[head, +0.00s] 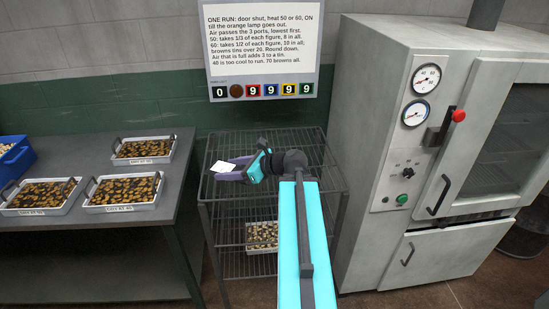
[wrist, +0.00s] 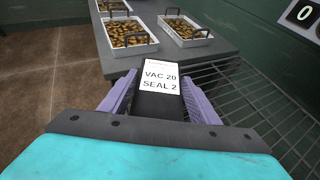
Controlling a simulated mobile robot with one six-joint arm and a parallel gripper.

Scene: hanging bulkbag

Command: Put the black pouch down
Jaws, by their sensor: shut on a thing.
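The black pouch (wrist: 160,107) shows in the wrist view with a white label (wrist: 160,76) reading "VAC 20 SEAL 2". My gripper (wrist: 159,98) is shut on it, one purple finger on each side. In the head view my gripper (head: 237,171) is over the left part of the wire rack's top shelf (head: 300,150), and the pouch shows there mainly as its white label (head: 223,167). I cannot tell whether the pouch touches the shelf.
A grey table (head: 80,245) at left holds several trays of brown pieces (head: 125,189) and a blue crate (head: 15,158). A tray of pale pieces (head: 262,236) is on a lower rack shelf. A grey oven (head: 375,165) stands at right, door shut. A sign (head: 262,45) hangs behind.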

